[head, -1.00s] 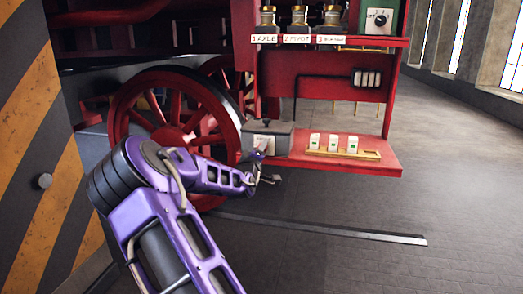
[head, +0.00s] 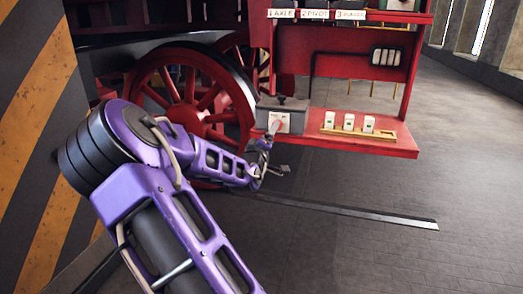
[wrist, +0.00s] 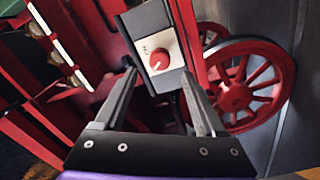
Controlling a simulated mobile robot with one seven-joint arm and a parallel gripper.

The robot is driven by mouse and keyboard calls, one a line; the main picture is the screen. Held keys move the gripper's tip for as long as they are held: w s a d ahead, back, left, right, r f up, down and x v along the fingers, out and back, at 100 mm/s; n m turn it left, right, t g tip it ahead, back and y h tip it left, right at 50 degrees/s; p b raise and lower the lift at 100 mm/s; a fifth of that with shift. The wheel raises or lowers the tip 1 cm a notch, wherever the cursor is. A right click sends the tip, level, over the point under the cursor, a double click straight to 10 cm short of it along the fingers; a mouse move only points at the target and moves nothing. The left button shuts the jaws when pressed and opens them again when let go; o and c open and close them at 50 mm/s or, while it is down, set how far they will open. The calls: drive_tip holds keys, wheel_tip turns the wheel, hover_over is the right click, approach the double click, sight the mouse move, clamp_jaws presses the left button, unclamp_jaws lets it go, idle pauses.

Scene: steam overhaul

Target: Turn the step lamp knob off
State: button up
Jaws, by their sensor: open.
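A red round knob (wrist: 159,59) sits on a white plate (wrist: 152,45) on the front of a grey box. Its label is too small to read. In the head view the box (head: 283,104) stands at the left end of a red step, with the plate (head: 287,122) facing me. My gripper (wrist: 158,74) is open and empty; its two fingers point at the plate, one on each side of the knob in the wrist view. I cannot tell that they touch it. In the head view my gripper (head: 270,168) is just below and in front of the box.
A red step (head: 385,146) carries a wooden tray (head: 330,131) with three white pieces. Red spoked wheels (head: 190,95) stand left of the box. Labelled places (head: 315,14) line a shelf above. A metal rail (head: 350,210) lies on the floor. The floor at right is clear.

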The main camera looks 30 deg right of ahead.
drive_tip(key=v, duration=1)
drive_tip(key=shift+p, duration=0.4)
drive_tip(key=shift+s+a, duration=0.1)
